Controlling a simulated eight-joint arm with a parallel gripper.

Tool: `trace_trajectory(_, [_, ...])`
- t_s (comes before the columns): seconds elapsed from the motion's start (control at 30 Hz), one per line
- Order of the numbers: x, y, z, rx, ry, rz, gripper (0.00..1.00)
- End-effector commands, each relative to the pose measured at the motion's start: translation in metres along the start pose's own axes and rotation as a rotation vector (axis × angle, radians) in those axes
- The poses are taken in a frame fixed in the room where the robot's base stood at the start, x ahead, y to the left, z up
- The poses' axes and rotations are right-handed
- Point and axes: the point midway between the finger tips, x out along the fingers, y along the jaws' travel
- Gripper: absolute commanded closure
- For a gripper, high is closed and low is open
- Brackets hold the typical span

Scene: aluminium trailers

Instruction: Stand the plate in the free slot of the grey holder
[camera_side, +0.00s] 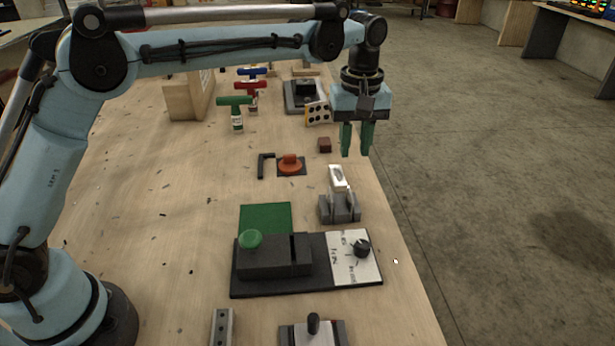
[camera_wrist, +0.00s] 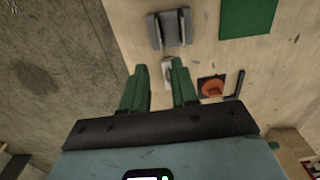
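The grey holder (camera_side: 340,209) stands on the bench right of centre, with upright parts and gaps between them. In the wrist view it (camera_wrist: 171,30) is at the top. A small whitish plate (camera_side: 338,178) is just behind the holder in the side view. In the wrist view a pale piece (camera_wrist: 167,70), which appears to be this plate, shows between my fingers, a little apart from the holder. My gripper (camera_side: 357,142) has green fingers pointing down, apart and empty, above the bench behind the plate. The wrist view shows both fingers (camera_wrist: 158,78) spread.
An orange knob (camera_side: 290,162) with a black angled bar (camera_side: 264,165) is left of the plate. A red-brown block (camera_side: 324,145) and a dotted panel (camera_side: 318,113) are near my gripper. The bench edge is at right.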

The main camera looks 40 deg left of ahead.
Motion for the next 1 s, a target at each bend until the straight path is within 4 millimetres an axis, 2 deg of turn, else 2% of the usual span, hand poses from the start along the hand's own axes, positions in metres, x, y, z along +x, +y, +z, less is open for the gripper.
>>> trace_trajectory(0.23, [-0.020, -0.001, 0.000, 0.002, 0.001, 0.002, 0.72])
trace_trajectory(0.37, [-0.029, -0.011, -0.002, 0.030, 0.013, 0.022, 0.72])
trace_trajectory(0.47, [-0.040, -0.028, -0.005, 0.084, 0.038, 0.058, 0.72])
trace_trajectory(0.7, [-0.061, -0.087, -0.004, 0.261, 0.141, 0.158, 0.72])
trace_trajectory(0.87, [-0.063, -0.129, 0.003, 0.378, 0.228, 0.207, 0.72])
trace_trajectory(1.0, [-0.055, -0.166, 0.012, 0.479, 0.314, 0.237, 0.72])
